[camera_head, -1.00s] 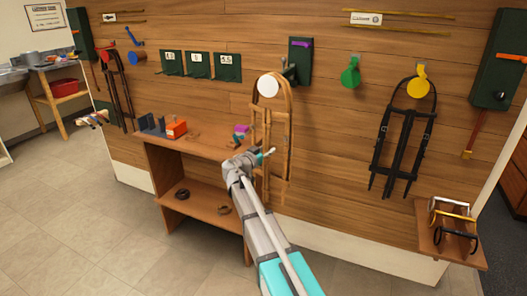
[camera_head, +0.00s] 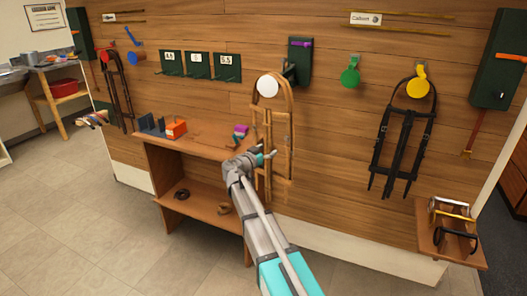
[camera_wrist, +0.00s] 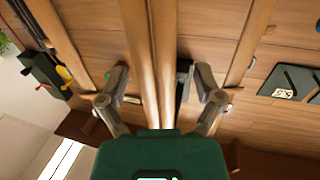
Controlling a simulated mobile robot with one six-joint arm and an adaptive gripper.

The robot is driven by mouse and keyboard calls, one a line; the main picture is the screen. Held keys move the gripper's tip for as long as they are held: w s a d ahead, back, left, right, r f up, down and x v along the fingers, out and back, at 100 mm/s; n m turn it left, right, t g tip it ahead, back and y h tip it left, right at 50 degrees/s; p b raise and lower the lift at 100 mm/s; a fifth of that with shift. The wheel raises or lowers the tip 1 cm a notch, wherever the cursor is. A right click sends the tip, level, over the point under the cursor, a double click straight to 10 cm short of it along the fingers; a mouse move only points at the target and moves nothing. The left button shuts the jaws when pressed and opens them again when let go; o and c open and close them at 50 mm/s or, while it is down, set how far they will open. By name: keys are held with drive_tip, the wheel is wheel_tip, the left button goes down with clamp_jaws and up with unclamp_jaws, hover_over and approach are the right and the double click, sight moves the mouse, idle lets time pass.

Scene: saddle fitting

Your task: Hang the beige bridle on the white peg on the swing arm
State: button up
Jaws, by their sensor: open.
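The beige bridle (camera_head: 288,135) hangs against the wall side, its top loop over the round white peg (camera_head: 267,87). The peg sits at the end of the dark swing arm (camera_head: 289,73) below a green wall plate. My gripper (camera_head: 262,158) is at the lower part of the bridle in the head view. In the wrist view, my gripper (camera_wrist: 161,98) has its fingers spread apart, with beige straps (camera_wrist: 152,60) running between them. I see no finger pressing on the straps.
A black bridle (camera_head: 405,140) hangs on the yellow peg (camera_head: 418,86) to the right. The green peg (camera_head: 350,76) is empty.

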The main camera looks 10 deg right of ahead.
drive_tip(key=shift+s+a, duration=0.1)
drive_tip(key=shift+a, duration=0.05)
drive_tip(key=v, duration=1.1)
drive_tip(key=shift+s+a, duration=0.2)
drive_tip(key=shift+a, duration=0.1)
drive_tip(key=shift+d, duration=0.1)
drive_tip(key=s+d+f+n+g+y, duration=0.4)
drive_tip(key=s+d+f+g+y, duration=0.35)
drive_tip(key=s+f, duration=0.6)
drive_tip(key=s+a+f+n+g+y, duration=0.1)
drive_tip(key=s+f+n+g+y, duration=0.15)
drive_tip(key=s, duration=0.45)
drive_tip(key=s+a+f+n+g+y, duration=0.1)
drive_tip(key=s+a+f+n+y, duration=0.1)
drive_tip(key=s+n+y, duration=0.35)
wheel_tip(320, 180, up, 23)
drive_tip(key=m+h+p, duration=0.1)
drive_tip(key=p, duration=2.2)
drive_tip(key=shift+s+d+m, duration=0.15)
drive_tip(key=shift+s+m, duration=0.25)
drive_tip(key=shift+s, duration=0.05)
